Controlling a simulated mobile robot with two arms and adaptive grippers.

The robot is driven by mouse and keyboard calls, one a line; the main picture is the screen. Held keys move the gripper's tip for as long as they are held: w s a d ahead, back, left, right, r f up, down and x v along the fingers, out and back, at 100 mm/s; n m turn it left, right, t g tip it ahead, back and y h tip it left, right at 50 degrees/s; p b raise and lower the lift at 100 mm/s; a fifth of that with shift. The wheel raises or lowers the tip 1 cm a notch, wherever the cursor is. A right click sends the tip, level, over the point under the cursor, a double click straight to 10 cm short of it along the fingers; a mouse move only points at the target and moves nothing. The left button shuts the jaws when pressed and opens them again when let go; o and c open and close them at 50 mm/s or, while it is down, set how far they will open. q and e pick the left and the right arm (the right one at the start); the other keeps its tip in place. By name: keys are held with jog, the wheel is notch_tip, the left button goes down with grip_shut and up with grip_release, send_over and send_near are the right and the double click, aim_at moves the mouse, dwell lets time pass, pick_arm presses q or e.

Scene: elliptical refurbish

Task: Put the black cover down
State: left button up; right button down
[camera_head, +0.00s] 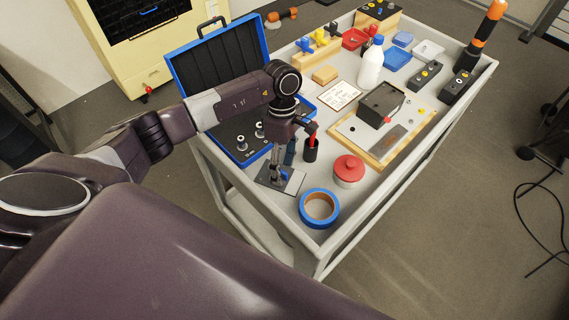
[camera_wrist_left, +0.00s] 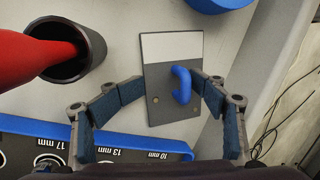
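A dark plate with a blue loop handle, likely the black cover (camera_wrist_left: 166,105), lies on the grey cart top in the left wrist view. A white strip shows along its upper edge. In the head view the plate (camera_head: 268,180) is partly hidden by my left gripper (camera_head: 275,176). In the left wrist view the fingers of my left gripper (camera_wrist_left: 168,84) are spread apart. The blue handle (camera_wrist_left: 181,85) stands between them, nearer the right finger, and is not clamped. My right gripper is in neither view.
Close around the plate are a black cup (camera_head: 310,151) with a red-handled tool, blue tape (camera_head: 319,207), a red-lidded jar (camera_head: 348,171) and an open blue toolcase (camera_head: 216,60). A wooden-edged board (camera_head: 404,139) and a white bottle (camera_head: 371,68) stand farther back.

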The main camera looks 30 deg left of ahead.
pick_arm(q)
jog(key=shift+s+a+r, duration=0.1)
jog(key=shift+s+a, duration=0.1)
jog(key=shift+s, duration=0.05)
